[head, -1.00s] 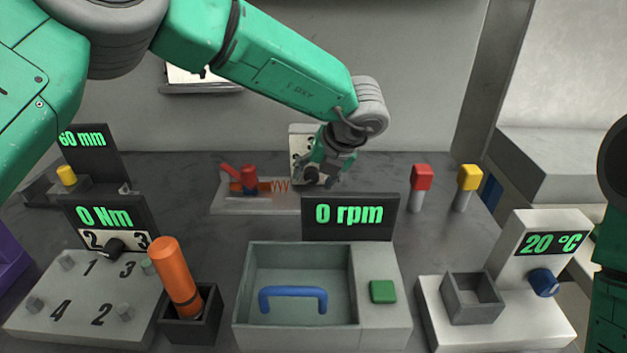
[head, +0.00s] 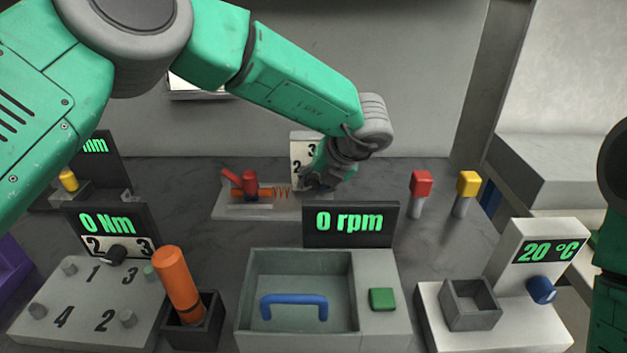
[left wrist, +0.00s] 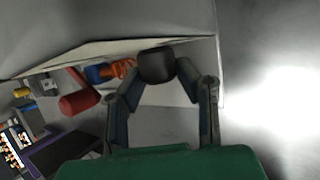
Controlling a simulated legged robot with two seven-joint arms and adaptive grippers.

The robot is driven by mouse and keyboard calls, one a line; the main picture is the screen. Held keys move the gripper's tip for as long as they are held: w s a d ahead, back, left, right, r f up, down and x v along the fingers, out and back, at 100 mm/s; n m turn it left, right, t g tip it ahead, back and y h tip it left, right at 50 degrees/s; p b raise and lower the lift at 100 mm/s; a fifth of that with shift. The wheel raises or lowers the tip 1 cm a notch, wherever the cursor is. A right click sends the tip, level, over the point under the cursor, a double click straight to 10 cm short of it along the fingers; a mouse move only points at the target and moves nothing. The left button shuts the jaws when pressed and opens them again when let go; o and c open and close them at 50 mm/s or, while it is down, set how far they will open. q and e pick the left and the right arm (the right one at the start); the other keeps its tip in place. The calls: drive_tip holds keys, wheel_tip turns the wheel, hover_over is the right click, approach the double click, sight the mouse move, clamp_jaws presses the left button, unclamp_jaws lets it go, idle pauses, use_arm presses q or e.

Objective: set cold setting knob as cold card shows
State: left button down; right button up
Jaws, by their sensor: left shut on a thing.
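A white dial plate (head: 301,151) with the numbers 3 and 2 stands at the back of the counter, at the end of a spring device. Its lower right part is hidden by my left gripper (head: 318,182). In the left wrist view a dark round knob (left wrist: 157,64) sits between the two fingertips, and my left gripper is shut on it. Where the knob points cannot be told. A framed sheet on the back wall (head: 200,92) is mostly hidden behind my left arm; no card can be read. My right gripper is not in view.
The spring device (head: 232,211) has a red lever and lies left of the gripper. Red (head: 421,184) and yellow (head: 469,184) capped posts stand to the right. The 20 °C unit (head: 560,235) has a blue knob (head: 541,290).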

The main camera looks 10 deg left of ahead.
use_arm(q)
drive_tip(key=shift+d+y+p, duration=0.15)
drive_tip(key=shift+y+p, duration=0.45)
drive_tip(key=shift+p, duration=0.05)
drive_tip(key=shift+f+m+y+p, duration=0.1)
drive_tip(key=shift+m+y+p, duration=0.2)
drive_tip(key=shift+y, duration=0.4)
drive_tip(key=shift+d+f+g+y, duration=0.15)
drive_tip(key=shift+g+y, duration=0.15)
drive_tip(key=shift+y, duration=0.3)
drive_tip(key=shift+m+y+b, duration=0.4)
drive_tip(key=shift+y+b, duration=0.25)
drive_tip(key=shift+y, duration=0.25)
drive_tip(key=c, duration=1.2)
unclamp_jaws()
drive_tip(key=shift+d, duration=0.1)
